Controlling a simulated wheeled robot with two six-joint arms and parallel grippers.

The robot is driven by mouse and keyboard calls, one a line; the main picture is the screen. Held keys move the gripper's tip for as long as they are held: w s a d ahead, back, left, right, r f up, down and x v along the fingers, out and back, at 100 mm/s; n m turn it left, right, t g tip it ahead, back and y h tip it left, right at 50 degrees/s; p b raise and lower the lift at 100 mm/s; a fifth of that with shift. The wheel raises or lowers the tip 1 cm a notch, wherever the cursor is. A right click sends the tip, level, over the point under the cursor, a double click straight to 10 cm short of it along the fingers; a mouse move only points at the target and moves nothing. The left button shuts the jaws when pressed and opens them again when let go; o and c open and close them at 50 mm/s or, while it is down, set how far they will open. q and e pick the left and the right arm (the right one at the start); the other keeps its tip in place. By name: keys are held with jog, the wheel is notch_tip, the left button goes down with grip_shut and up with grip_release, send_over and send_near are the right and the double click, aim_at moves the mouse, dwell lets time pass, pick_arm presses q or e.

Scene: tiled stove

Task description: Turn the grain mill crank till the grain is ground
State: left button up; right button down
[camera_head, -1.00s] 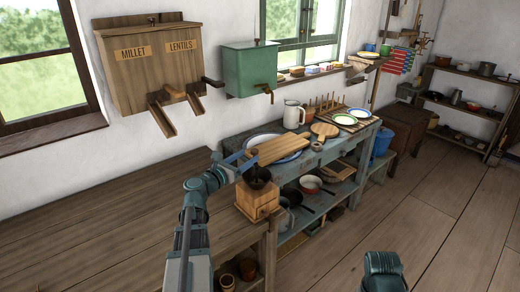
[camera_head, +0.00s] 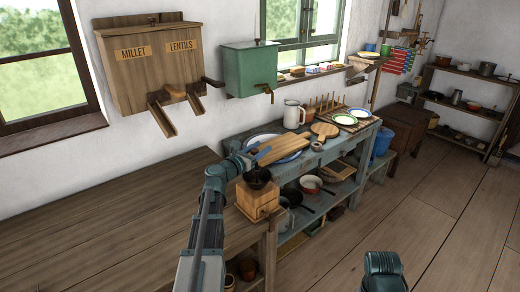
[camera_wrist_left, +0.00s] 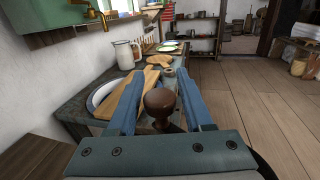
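The wooden grain mill (camera_head: 257,200) stands on the right end of the wooden counter, with a dark bowl-shaped hopper (camera_head: 257,177) on top. My left gripper (camera_head: 262,153) is over the mill in the head view. In the left wrist view the dark brown round crank knob (camera_wrist_left: 160,100) sits between the two blue fingers of my left gripper (camera_wrist_left: 161,85). The fingers lie close on both sides of the knob; I cannot tell whether they press on it. The crank arm and the grain are hidden.
The blue-grey workbench (camera_head: 318,157) behind the mill holds a cutting board (camera_head: 285,148), a plate, a white jug (camera_head: 293,114) and other crockery. The wooden counter (camera_head: 110,220) at left is bare. Millet and lentil bins (camera_head: 155,65) and a green tank (camera_head: 250,70) hang on the wall.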

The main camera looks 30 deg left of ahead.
pick_arm(q)
grip_shut()
dwell(1.1)
